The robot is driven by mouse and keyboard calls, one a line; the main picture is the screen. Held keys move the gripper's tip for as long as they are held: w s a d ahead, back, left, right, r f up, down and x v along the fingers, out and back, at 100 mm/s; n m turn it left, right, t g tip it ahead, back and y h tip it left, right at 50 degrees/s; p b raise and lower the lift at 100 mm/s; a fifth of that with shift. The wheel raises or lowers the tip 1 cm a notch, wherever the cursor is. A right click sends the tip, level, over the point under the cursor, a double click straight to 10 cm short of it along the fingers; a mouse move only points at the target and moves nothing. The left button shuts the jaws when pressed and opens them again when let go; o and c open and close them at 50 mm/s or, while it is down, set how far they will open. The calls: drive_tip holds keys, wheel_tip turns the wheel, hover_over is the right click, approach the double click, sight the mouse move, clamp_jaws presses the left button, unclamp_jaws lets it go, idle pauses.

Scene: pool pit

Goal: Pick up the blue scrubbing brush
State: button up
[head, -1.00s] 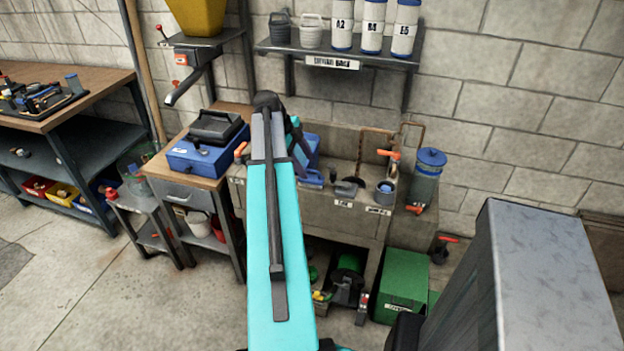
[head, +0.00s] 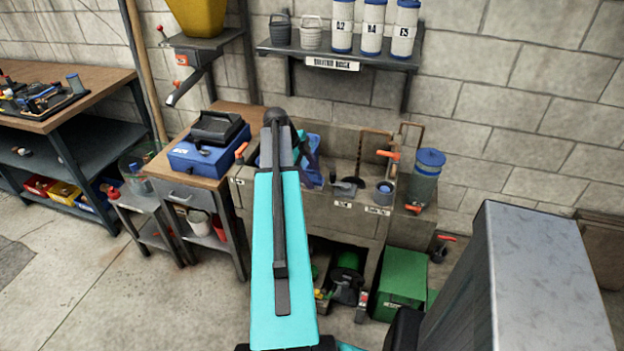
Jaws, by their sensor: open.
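My teal arm link (head: 283,240) reaches toward the stone sink bench (head: 335,215), and its black joint is above the left end of the bench. Behind it, a darker wrist link of mine slopes down in front of a blue container (head: 312,142) in the left basin. My gripper itself is hidden behind my arm. I cannot pick out the blue scrubbing brush for certain; some blue shows beside and below my wrist, and I cannot tell whether it is brush or container.
A dark object (head: 347,187) and a grey-blue cup (head: 384,192) sit farther right on the sink bench. A shelf (head: 335,52) with buckets and canisters hangs above. A green box (head: 401,284) is below, on the floor.

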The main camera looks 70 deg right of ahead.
sight(311, 172)
idle(0.4)
drive_tip(key=c, duration=1.2)
drive_tip(key=shift+r, duration=0.1)
drive_tip(key=shift+r+b, duration=0.75)
drive_tip(key=shift+r, duration=0.9)
drive_tip(key=a+b, duration=0.1)
drive_tip(key=a, duration=0.4)
drive_tip(key=a+r+b, duration=0.1)
drive_tip(key=a, duration=0.4)
drive_tip(key=s+a+b, duration=0.1)
drive_tip(key=a, duration=0.5)
drive_tip(key=shift+r, duration=0.25)
